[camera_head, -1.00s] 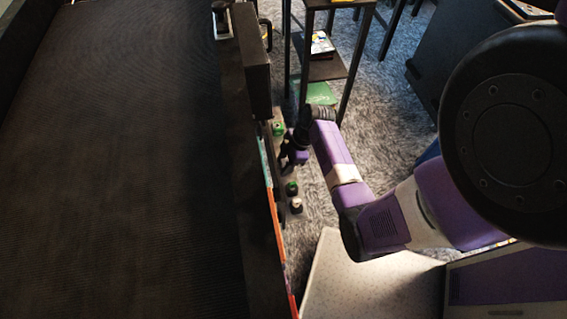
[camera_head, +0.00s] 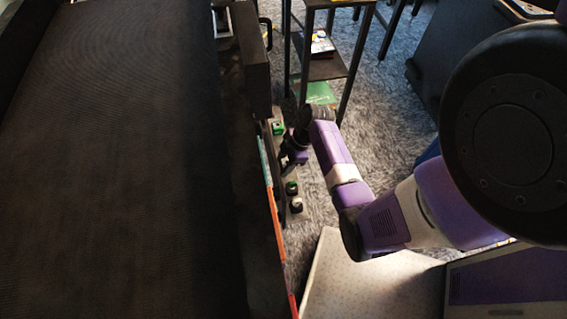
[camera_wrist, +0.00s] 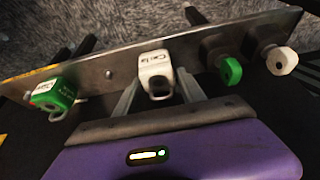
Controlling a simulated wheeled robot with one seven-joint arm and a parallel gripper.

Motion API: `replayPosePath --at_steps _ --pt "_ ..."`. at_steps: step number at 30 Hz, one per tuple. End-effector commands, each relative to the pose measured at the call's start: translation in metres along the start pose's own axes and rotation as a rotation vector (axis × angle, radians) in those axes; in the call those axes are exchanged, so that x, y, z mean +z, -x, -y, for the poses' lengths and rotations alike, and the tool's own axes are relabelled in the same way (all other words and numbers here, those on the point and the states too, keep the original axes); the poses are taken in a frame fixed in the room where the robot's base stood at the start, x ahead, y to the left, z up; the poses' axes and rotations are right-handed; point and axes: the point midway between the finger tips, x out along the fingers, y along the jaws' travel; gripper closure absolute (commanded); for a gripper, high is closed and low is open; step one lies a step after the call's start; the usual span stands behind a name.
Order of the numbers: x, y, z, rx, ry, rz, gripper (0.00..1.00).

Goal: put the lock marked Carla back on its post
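The white lock marked Carla (camera_wrist: 155,66) shows in the wrist view at the metal strip (camera_wrist: 194,36), its label facing me and its shackle ring toward me. My gripper (camera_wrist: 157,80) has one finger on each side of this lock. Whether the fingers press on it or stand slightly apart is unclear, as is whether the lock sits on a post behind it. A small bare stud (camera_wrist: 108,73) shows on the strip just left of the lock. In the head view, my gripper (camera_head: 294,150) is at the strip, and the Carla lock cannot be made out.
A green labelled lock (camera_wrist: 52,95) hangs at the strip's left. A green knob-like piece (camera_wrist: 231,71) and a white one (camera_wrist: 281,61) are on the right. The dark conveyor (camera_head: 130,160) lies left. A shelf stand (camera_head: 327,68) stands beyond my gripper.

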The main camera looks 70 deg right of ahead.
Motion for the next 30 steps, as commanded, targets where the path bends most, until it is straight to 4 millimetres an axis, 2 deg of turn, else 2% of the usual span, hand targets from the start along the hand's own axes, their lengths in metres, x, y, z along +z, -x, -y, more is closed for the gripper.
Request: replayPosePath --at_steps 1,3,14,24,30 --pt "0.0 0.0 0.0 0.0 0.0 0.0 0.41" --pt "0.0 0.0 0.0 0.0 0.0 0.0 0.33" --pt "0.0 0.005 -0.001 0.002 0.0 0.0 0.33" --pt "0.0 0.057 -0.001 0.003 0.0 0.0 0.33" --pt "0.0 0.075 0.0 0.001 0.0 0.0 0.33"
